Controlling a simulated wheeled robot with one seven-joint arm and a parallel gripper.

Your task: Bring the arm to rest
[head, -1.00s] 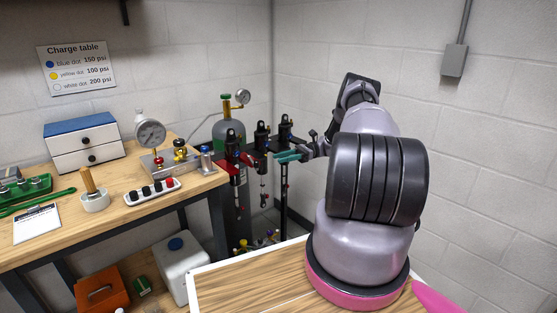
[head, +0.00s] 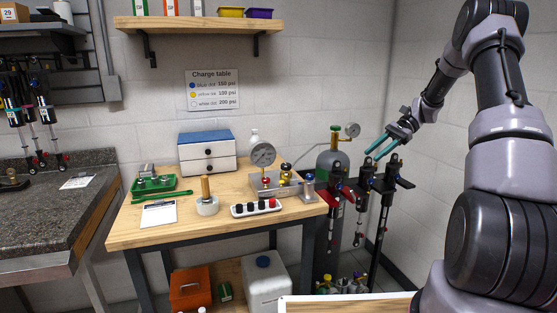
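My arm stands at the right of the head view, raised and bent. My gripper (head: 386,144), with teal fingers, is at the arm's far end, pointing left and a little down. A gap shows between its fingers and nothing is seen held in them. It is in front of the back wall, just above the tops of the dark shock absorbers (head: 366,180) on the stand and right of the green-topped gas cylinder (head: 333,160). Whether the fingers touch anything there cannot be told.
A wooden workbench (head: 150,228) holds a pressure gauge (head: 263,155), a blue-topped drawer box (head: 207,150), a green tray (head: 155,187) and a white rack (head: 255,208). A dark counter (head: 40,222) is at the left. A shelf (head: 198,24) and charge table sign (head: 212,90) are on the wall.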

